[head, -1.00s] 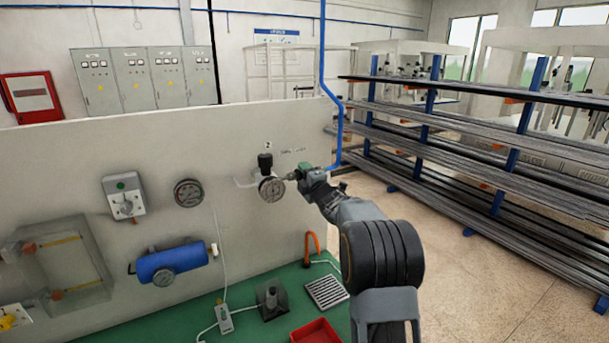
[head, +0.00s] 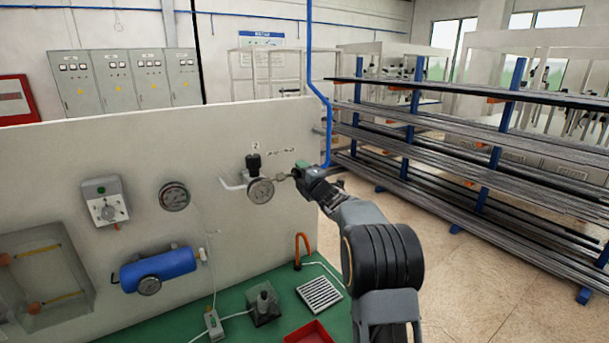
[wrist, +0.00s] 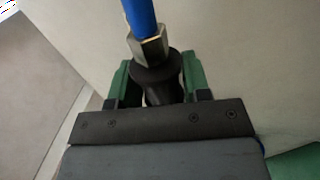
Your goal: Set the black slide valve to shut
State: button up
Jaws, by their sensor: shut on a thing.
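The black slide valve shows in the wrist view as a black flanged sleeve (wrist: 156,76) below a metal hex fitting (wrist: 150,47) on a blue hose. My gripper (wrist: 154,90) has its green fingers on either side of the sleeve and is shut on it. In the head view my gripper (head: 301,170) is at the right end of the white panel, just right of a round gauge (head: 260,190) with a short metal fitting (head: 282,177) between them. The valve itself is mostly hidden there by the gripper, and its setting cannot be read.
The blue hose (head: 324,125) hangs beside my gripper. A black knob (head: 253,162) stands above the gauge. A green bench (head: 215,322) with a red tray (head: 310,333) lies below. Racks of long bars (head: 450,145) stand at right, with open floor before them.

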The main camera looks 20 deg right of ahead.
jog(key=o, duration=0.9)
jog(key=shift+d, duration=0.2)
jog(key=shift+o, duration=1)
jog(key=shift+d, duration=0.1)
jog(key=shift+s+f+b, duration=0.2)
jog(key=shift+s+b, duration=0.2)
jog(key=shift+s, duration=0.05)
jog(key=b+v, duration=0.5)
jog(key=v, duration=0.7)
jog(key=shift+s, duration=0.4)
